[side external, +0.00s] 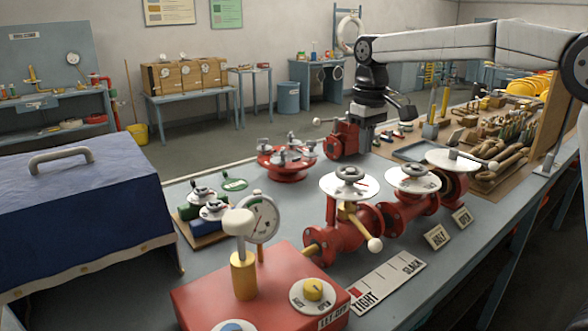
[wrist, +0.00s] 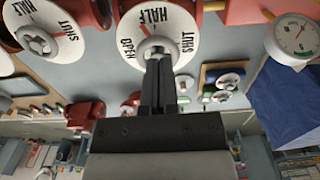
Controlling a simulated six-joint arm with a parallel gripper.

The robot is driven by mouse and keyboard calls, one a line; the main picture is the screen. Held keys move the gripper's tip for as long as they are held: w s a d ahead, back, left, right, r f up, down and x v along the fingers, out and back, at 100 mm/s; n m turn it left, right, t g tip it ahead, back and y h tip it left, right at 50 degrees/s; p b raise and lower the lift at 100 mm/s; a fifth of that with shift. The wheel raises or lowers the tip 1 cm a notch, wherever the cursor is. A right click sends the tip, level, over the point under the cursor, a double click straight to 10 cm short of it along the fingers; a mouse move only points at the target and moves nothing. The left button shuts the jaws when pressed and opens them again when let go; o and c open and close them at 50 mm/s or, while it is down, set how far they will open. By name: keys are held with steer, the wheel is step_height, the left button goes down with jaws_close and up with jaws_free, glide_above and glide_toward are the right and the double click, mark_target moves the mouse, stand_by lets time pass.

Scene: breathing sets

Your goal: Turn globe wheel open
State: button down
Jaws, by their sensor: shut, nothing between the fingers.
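A grey handwheel (side external: 350,172) sits on a white round dial (side external: 330,187) on top of a red valve on the bench. In the wrist view the wheel (wrist: 157,45) is at the middle top, and the dial (wrist: 185,25) reads OPEN, HALF and SHUT. A red mark lies near HALF. My gripper (wrist: 160,62) is shut and empty, and its fingertips appear close in front of the wheel. Whether they touch it cannot be told. In the side view my gripper (side external: 364,147) hangs behind and above this dial, its fingertips hard to make out.
A similar wheel and dial (side external: 413,180) stands to the right, with another dial (side external: 453,161) beyond. A pressure gauge (side external: 262,217) and red box (side external: 215,290) stand front left. A blue-covered case (side external: 75,215) fills the left. A yellow lever with a white knob (side external: 375,244) sticks out below the dial.

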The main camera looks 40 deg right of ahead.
mark_target(350, 173)
steer(key=shift+a+r, duration=0.15)
steer(key=shift+a, duration=0.35)
steer(key=shift+f, duration=3.5)
steer(key=shift+w+d, duration=0.1)
steer(key=shift+w, duration=0.15)
steer(key=shift+s+d, duration=0.2)
steer(key=shift+d, duration=0.75)
steer(key=shift+w+d, duration=0.25)
steer(key=shift+d, duration=0.6)
steer(key=shift+s+d, duration=0.2)
steer(key=shift+s, duration=0.2)
